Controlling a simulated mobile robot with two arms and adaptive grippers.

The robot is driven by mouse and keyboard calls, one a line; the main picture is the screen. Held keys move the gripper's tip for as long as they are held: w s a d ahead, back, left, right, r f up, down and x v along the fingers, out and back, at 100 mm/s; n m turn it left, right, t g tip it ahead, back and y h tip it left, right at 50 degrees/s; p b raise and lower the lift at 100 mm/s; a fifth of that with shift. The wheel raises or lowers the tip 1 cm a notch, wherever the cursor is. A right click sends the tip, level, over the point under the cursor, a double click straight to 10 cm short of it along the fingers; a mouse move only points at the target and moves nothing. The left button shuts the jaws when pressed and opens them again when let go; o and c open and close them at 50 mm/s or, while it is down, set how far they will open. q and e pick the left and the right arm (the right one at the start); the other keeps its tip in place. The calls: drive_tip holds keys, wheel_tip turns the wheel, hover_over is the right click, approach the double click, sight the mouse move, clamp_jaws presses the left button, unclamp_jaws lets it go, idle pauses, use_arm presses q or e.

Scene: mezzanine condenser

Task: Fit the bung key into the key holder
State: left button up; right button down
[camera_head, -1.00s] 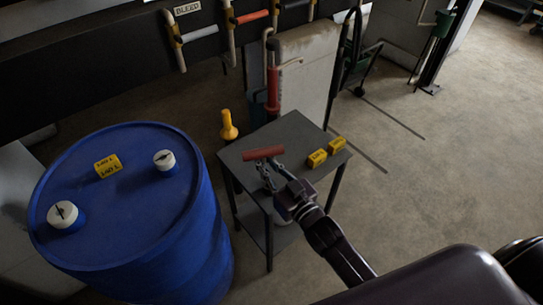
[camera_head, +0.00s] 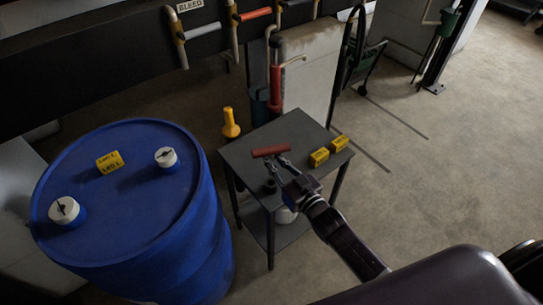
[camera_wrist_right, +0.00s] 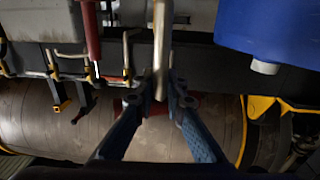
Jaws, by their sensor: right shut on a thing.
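The bung key (camera_head: 270,151) shows as a red bar held above the small grey table. My right gripper (camera_head: 279,161) is shut on it. In the right wrist view the blue fingers of my right gripper (camera_wrist_right: 168,98) close around a pale metal shaft (camera_wrist_right: 162,45), with red partly showing behind them. A small dark round piece (camera_head: 270,186) stands on the table near its left front edge, left of my gripper; it looks like the key holder, but its opening is too small to make out. The key is apart from it. My left gripper is out of view.
The grey table (camera_head: 292,133) also bears two yellow blocks (camera_head: 319,157) at its right. A blue drum (camera_head: 120,225) with two white caps stands to the left. A yellow object (camera_head: 230,124) shows behind the table. Pipes and a red cylinder (camera_head: 275,88) are at the back. Open floor lies right.

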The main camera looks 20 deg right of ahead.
sight(272, 175)
drive_tip(key=shift+f+b, duration=2.95)
drive_tip(key=shift+f, duration=1.15)
drive_tip(key=c, duration=1.9)
unclamp_jaws()
drive_tip(key=v, duration=1.2)
